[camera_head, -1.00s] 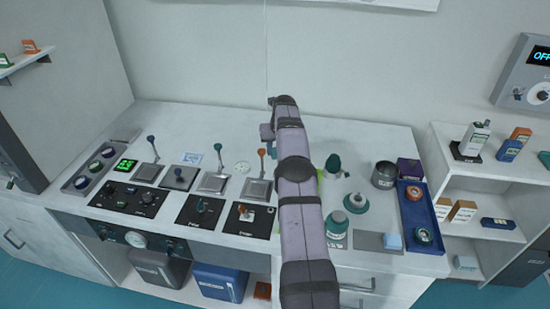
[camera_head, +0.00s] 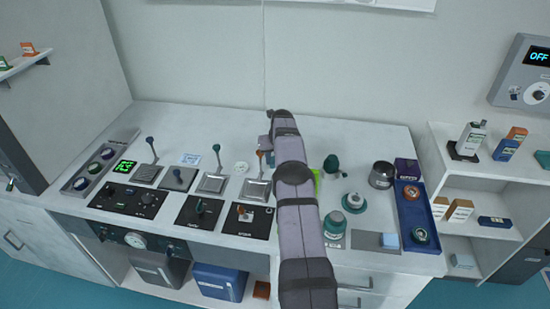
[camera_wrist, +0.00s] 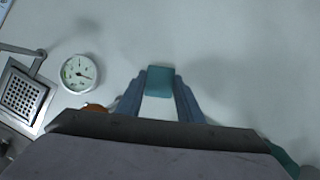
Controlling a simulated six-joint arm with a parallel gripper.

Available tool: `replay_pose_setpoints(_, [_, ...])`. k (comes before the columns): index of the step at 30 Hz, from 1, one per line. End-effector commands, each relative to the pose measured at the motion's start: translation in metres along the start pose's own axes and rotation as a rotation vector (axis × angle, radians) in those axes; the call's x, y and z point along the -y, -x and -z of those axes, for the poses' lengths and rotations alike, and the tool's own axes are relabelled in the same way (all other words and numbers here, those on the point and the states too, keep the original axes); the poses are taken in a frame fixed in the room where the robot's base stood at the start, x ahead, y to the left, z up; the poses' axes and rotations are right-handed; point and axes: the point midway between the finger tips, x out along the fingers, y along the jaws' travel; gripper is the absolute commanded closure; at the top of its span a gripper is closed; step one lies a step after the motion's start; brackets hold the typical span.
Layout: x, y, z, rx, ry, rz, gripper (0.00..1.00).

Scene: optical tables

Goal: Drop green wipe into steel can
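The steel can (camera_head: 381,175) stands open-topped at the back right of the bench, left of the blue tray. In the wrist view, a small teal-green block, apparently the green wipe (camera_wrist: 159,82), sits between the fingertips of my gripper (camera_wrist: 160,90). The fingers close in on both its sides, and it appears held above the pale bench top.
A dark green knob (camera_head: 332,164), a green-capped jar (camera_head: 335,222) and a teal round part (camera_head: 354,202) stand between my arm and the can. The blue tray (camera_head: 424,237) borders the can's right. Upright levers (camera_head: 217,156) and a dial gauge (camera_wrist: 80,73) lie left.

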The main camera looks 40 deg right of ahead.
Motion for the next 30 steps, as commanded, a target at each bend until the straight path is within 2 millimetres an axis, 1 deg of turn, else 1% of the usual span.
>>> replay_pose_setpoints(10, [0.0,0.0,0.0,0.0,0.0,0.0,0.59])
replay_pose_setpoints(17, [0.0,0.007,-0.002,0.0,0.0,0.0,0.59])
replay_pose_setpoints(20, [0.0,0.013,-0.002,0.0,0.0,0.0,0.59])
replay_pose_setpoints(26, [0.0,0.033,-0.001,0.001,-0.001,0.001,0.59])
replay_pose_setpoints(30, [0.001,0.053,-0.002,0.003,-0.001,0.001,0.59])
